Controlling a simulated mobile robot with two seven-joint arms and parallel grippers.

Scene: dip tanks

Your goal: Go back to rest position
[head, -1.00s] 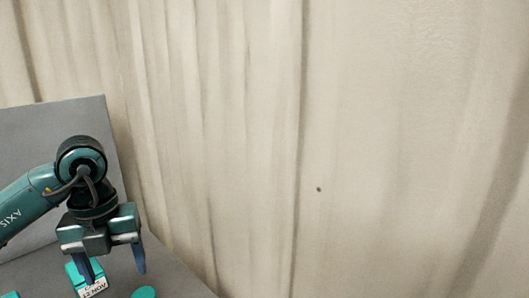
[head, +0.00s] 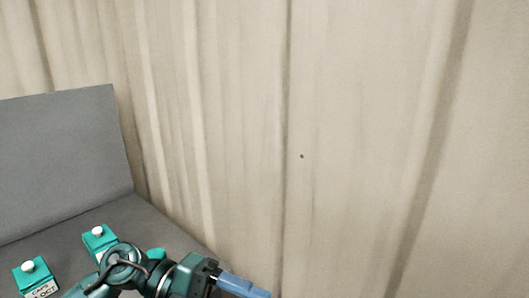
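My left gripper (head: 240,286) is at the bottom edge of the head view, its blue fingers pointing right. The fingers are seen side-on and partly cut off by the frame, so I cannot tell whether they are open. No held object shows at them. My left arm comes in from the bottom left, in front of the teal boxes. My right gripper is not in view.
A teal box with a white knob and a label (head: 36,278) stands at the lower left. A second teal box (head: 99,241) is behind my arm. A teal round thing (head: 157,254) is partly hidden. A grey panel (head: 65,160) stands behind; a pale curtain (head: 350,130) fills the right.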

